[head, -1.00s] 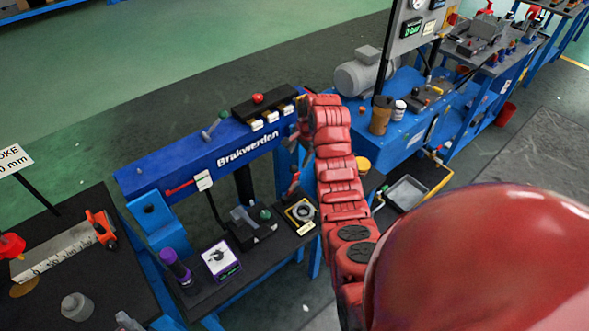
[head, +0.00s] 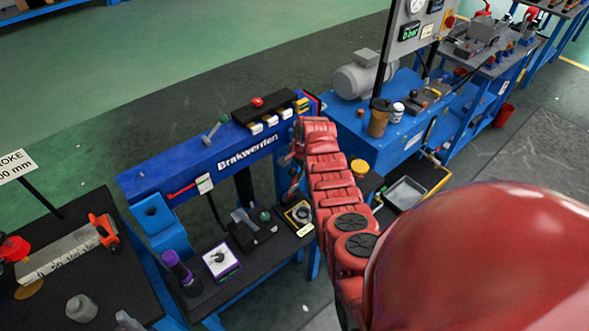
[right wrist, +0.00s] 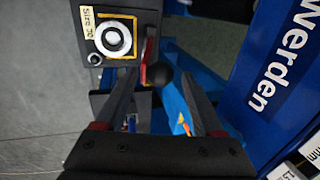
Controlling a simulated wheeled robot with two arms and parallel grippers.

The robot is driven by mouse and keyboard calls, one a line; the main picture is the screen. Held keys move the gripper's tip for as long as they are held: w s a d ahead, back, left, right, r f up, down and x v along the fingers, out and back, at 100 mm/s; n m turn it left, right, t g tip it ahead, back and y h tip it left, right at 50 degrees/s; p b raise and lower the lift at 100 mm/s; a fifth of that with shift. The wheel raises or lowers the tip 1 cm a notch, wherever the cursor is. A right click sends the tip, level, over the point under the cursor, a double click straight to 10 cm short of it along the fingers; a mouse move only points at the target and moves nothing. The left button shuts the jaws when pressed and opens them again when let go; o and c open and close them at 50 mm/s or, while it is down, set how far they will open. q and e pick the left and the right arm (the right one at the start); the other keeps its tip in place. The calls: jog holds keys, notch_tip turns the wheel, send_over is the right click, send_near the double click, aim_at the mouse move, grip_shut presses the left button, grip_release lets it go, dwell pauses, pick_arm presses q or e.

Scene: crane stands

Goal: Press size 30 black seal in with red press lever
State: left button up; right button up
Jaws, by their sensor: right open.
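In the right wrist view, a red lever (right wrist: 149,58) with a round black knob (right wrist: 162,76) stands at the front of a dark plate. My right gripper (right wrist: 160,88) is open, and the knob appears between its fingertips; I cannot tell whether they touch it. A black seal cannot be made out clearly. In the head view, my right gripper (head: 292,162) is beside the blue Brakwerden press, mostly hidden by my arm. My left gripper is out of view.
The blue press beam (head: 200,160) runs left of my right arm. A black bench (head: 215,290) below holds a purple bottle (head: 178,270), a white-topped box (head: 221,261) and a dark fixture. A blue bench with a grey motor (head: 358,77) stands behind.

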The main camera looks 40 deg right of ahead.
jog(key=shift+c, duration=0.3)
grip_shut()
jog(key=shift+r, duration=0.1)
dwell(1.0)
